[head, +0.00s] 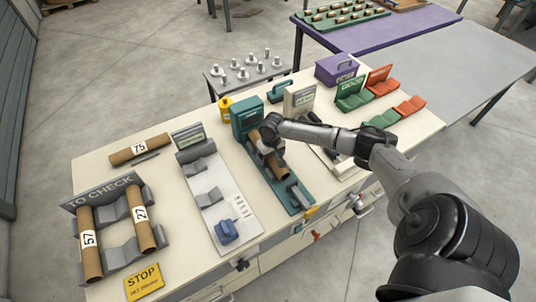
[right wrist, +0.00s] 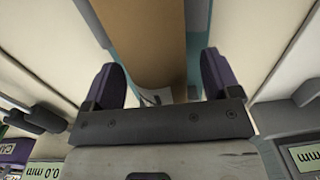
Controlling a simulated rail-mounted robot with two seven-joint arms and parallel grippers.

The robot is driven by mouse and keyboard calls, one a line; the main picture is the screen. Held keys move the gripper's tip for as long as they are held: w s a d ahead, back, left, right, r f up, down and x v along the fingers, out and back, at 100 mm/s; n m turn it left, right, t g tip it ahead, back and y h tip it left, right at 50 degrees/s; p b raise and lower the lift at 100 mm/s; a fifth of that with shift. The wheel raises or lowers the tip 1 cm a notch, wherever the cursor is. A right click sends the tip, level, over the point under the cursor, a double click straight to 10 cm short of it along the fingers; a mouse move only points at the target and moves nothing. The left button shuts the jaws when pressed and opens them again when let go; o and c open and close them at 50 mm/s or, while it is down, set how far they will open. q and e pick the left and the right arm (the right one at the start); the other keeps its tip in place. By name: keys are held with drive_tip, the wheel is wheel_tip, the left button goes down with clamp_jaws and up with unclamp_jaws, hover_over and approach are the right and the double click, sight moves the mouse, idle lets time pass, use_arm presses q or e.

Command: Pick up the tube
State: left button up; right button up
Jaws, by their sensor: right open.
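A brown cardboard tube (head: 278,168) lies along the teal fixture (head: 297,200) in the middle of the table. My right gripper (head: 264,148) is over this tube, and its hand hides part of it. In the right wrist view the tube (right wrist: 147,40) runs between the two open purple fingers (right wrist: 160,80), with a gap on both sides. Other brown tubes are on the left: one marked 75 (head: 140,149) lies on the table, and tubes marked 57 (head: 89,245) and 27 (head: 141,220) rest in the grey TO CHECK rack (head: 120,255). My left gripper is not in view.
A grey station with a blue block (head: 226,231) stands left of the teal fixture. Close around it are a yellow container (head: 225,108) and a display box (head: 299,98). Green (head: 352,95) and orange (head: 380,80) holders stand to the right. A yellow STOP sign (head: 144,282) is at front left.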

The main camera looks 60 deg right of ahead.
drive_tip(key=shift+f, duration=0.2)
drive_tip(key=c, duration=1)
drive_tip(key=shift+c, duration=0.2)
